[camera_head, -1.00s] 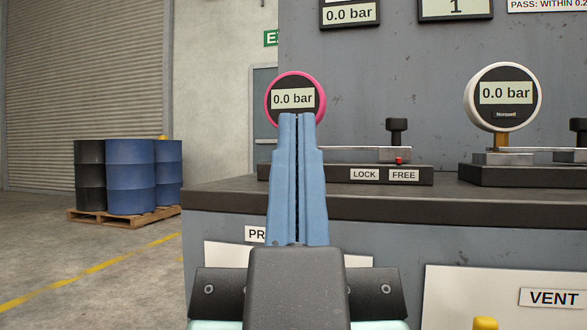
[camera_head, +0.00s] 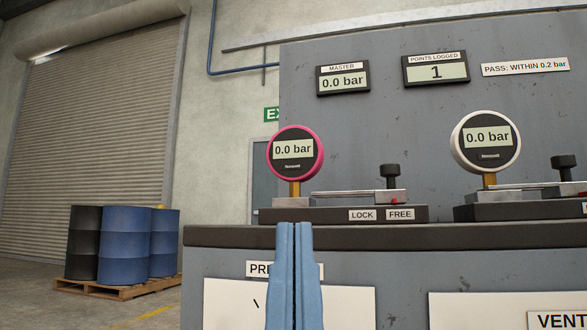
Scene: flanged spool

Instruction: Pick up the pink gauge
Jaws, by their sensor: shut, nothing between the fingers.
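The pink gauge (camera_head: 295,153) has a round black face reading 0.0 bar and a pink rim. It stands upright on a brass stem (camera_head: 295,188) in a grey block on a dark base (camera_head: 340,215) labelled LOCK and FREE. A clamp lever with a black knob (camera_head: 390,171) lies to the right of the stem. My gripper (camera_head: 294,226) shows blue fingers pressed together and empty. In the picture the fingertips are below the gauge, in front of the bench's front edge, and apart from the gauge.
A white-rimmed gauge (camera_head: 486,141) stands on a similar base to the right with its own knob (camera_head: 564,162). The dark bench top (camera_head: 230,236) runs across below both. Display panels (camera_head: 436,70) hang on the wall behind. Blue barrels (camera_head: 125,244) stand on a pallet far left.

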